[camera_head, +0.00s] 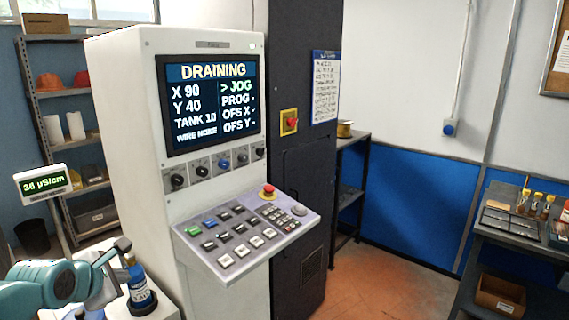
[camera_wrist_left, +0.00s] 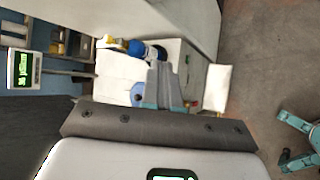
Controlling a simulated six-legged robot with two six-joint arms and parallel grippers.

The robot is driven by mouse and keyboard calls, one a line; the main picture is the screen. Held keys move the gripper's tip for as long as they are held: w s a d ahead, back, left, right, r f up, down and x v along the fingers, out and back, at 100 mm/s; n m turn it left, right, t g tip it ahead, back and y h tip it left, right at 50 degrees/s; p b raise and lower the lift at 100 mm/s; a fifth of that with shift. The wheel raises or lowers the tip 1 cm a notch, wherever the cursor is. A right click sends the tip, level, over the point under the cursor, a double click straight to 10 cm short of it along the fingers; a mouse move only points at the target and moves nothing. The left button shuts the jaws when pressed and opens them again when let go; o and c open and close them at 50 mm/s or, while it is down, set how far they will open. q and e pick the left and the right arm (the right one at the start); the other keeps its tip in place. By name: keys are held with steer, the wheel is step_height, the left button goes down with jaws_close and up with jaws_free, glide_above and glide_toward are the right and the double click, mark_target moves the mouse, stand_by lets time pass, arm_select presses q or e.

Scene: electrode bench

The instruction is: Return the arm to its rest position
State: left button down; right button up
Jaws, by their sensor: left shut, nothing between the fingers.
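My left arm, teal and grey, comes in at the lower left of the head view. Its gripper (camera_head: 122,246) is shut and empty, in front of the white machine's lower left side. A dark blue bottle (camera_head: 140,286) with a white label stands upright on a white surface just below and right of it. In the left wrist view the shut fingers (camera_wrist_left: 166,84) point up the picture, with nothing between them. Blue items on a white top show beyond them. My right gripper does not show in the head view.
The white machine (camera_head: 120,130) shows "DRAINING" on its screen (camera_head: 211,105); its keypad panel (camera_head: 240,232) juts out. A conductivity meter (camera_head: 42,183) reads 36 µS/cm at the left. A bench with a dark tray (camera_head: 508,226) stands at the right. Open floor (camera_head: 385,285) lies between.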

arm_select(q)
steer(key=s+d+f+m+g+h, duration=0.15)
steer(key=d+f, duration=0.25)
steer(key=f, duration=0.5)
steer(key=d+f+n+g, duration=0.1)
steer(key=d+f+g, duration=0.15)
steer(key=f, duration=0.55)
steer(key=s+d+f+m+g+h, duration=0.1)
steer(key=s+d+f+m+g, duration=0.15)
steer(key=s+d+f, duration=0.5)
steer(key=s+d+f+m+g+h, duration=0.1)
steer(key=s+d+f+m+g, duration=0.25)
steer(key=f, duration=0.65)
steer(key=s+d+f+m, duration=0.2)
steer(key=s+f+m, duration=0.1)
steer(key=s+m, duration=0.5)
steer(key=s+d+f+m, duration=0.3)
steer(key=s+m, duration=0.5)
steer(key=shift+h, duration=0.45)
